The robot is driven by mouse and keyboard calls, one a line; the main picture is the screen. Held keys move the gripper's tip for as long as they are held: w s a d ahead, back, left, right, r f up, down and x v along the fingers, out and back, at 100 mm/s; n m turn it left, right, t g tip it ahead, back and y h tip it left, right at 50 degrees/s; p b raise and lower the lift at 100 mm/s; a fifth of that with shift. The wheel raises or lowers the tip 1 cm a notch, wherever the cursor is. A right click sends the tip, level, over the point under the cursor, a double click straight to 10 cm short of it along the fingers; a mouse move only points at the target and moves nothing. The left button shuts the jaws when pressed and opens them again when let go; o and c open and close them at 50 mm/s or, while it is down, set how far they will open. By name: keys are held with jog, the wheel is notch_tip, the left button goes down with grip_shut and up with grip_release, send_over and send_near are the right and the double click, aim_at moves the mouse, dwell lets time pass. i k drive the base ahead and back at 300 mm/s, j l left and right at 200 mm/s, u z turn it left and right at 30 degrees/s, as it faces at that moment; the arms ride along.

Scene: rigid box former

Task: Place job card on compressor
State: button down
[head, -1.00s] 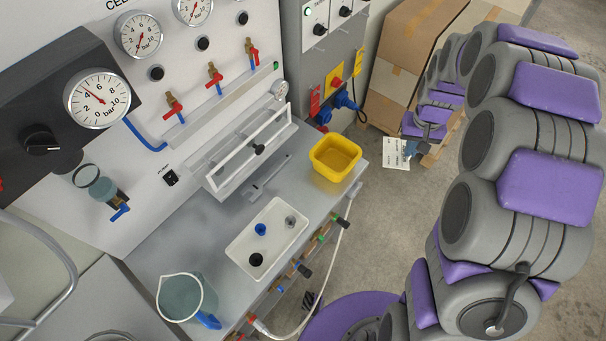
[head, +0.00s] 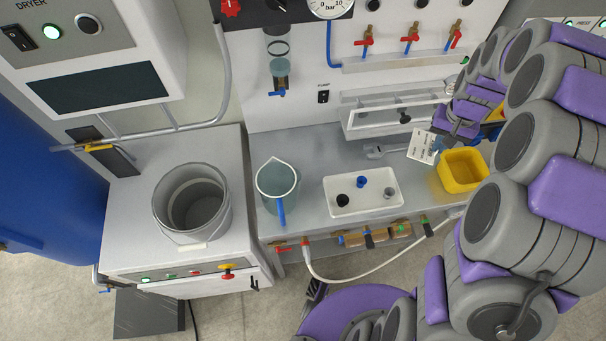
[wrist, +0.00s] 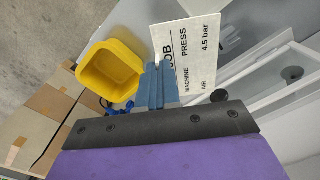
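The job card (head: 422,147) is a white sheet with black print, and the wrist view shows "JOB", "PRESS" and "4.5 bar" on it (wrist: 192,48). My gripper (head: 437,147) is shut on one edge of the card; its blue-grey fingers (wrist: 157,86) show in the wrist view. The card appears over the right part of the bench, left of the yellow bin; its height is hard to tell. No readable label marks the compressor. A white cabinet (head: 220,262) with lamps and a yellow-red switch stands at left, a grey bucket (head: 187,229) on top.
The steel bench (head: 310,160) carries a jug (head: 275,183), a white tray (head: 340,207) with small parts, a wrench (head: 385,151) and the yellow bin (head: 463,184). A dryer panel (head: 85,92) and grey pipe (head: 222,90) overhang the cabinet's rear. A blue body (head: 45,190) stands far left.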

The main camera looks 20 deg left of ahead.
aim_at(164, 231)
jog(key=k+l+u, duration=0.1)
jog(key=u, duration=1.55)
jog(key=i+j+u, duration=0.2)
jog(key=i, duration=0.2)
jog(key=l, duration=0.15)
